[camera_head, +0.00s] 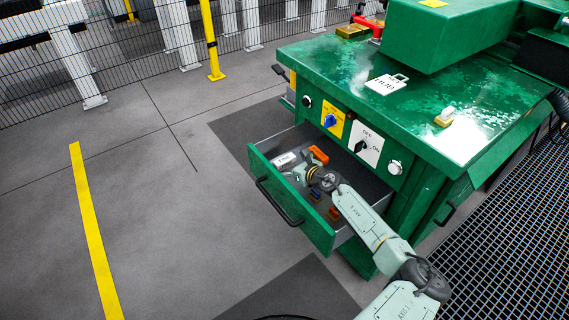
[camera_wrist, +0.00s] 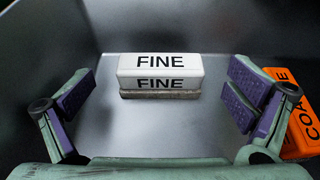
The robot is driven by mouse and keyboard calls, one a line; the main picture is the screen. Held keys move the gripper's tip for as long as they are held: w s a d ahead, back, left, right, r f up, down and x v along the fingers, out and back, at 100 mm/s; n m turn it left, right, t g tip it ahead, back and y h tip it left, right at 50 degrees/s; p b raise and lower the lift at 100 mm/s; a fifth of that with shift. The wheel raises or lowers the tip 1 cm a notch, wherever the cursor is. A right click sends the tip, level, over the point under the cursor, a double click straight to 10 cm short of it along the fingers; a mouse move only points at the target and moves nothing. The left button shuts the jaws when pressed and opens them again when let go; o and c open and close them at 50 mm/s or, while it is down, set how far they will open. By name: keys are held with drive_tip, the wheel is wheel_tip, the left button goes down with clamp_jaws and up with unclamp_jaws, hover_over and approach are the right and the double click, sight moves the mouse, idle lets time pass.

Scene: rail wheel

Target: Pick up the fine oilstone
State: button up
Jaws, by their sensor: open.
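The fine oilstone (camera_wrist: 160,66) is a white block marked "FINE" with a grey-brown lower layer. It lies on the bare drawer floor in the wrist view, and it also shows in the head view (camera_head: 285,159) near the drawer's front left. My gripper (camera_wrist: 160,100) is open, its purple-padded fingers wide apart to the left and right. The stone is ahead of the fingers, centred in the gap and not touched. In the head view my arm reaches into the open green drawer (camera_head: 290,205), and my gripper (camera_head: 299,172) is partly hidden by my wrist.
An orange block marked "COA…" (camera_wrist: 301,130) lies close beside my right finger; it shows in the head view (camera_head: 319,155) too. Blue (camera_head: 315,195) and orange-red (camera_head: 334,213) small items lie nearer the drawer's right end. Drawer walls surround my gripper.

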sight(287, 162)
drive_tip(key=shift+x, duration=1.9)
drive_tip(key=shift+c, duration=0.3)
drive_tip(key=c, duration=1.4)
